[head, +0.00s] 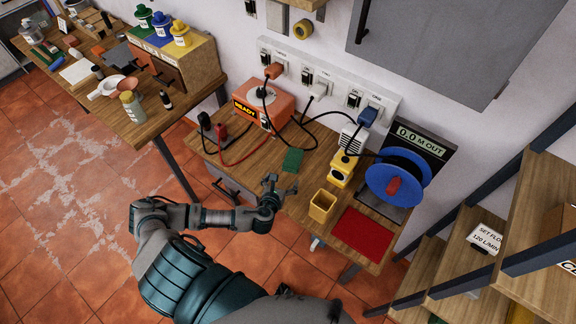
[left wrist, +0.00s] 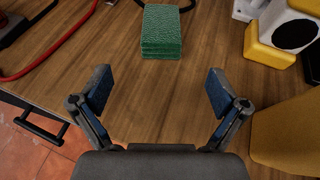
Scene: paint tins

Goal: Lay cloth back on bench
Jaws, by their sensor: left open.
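A green folded cloth (head: 292,160) lies flat on the wooden bench (head: 240,165), in front of the orange box. It also shows in the left wrist view as a stacked green block (left wrist: 161,32) at the top middle. My left gripper (head: 282,185) is over the bench's front part, on the near side of the cloth. In the left wrist view its two fingers (left wrist: 160,86) are spread wide with only bare wood between them. The cloth is beyond the fingertips and apart from them. My right gripper is not in view.
A yellow cup (head: 322,206) stands close to the right of my left gripper. A red mat (head: 362,233), a blue reel (head: 398,178) and a yellow device (head: 342,167) are further right. An orange box (head: 264,107) with black and red cables stands behind left.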

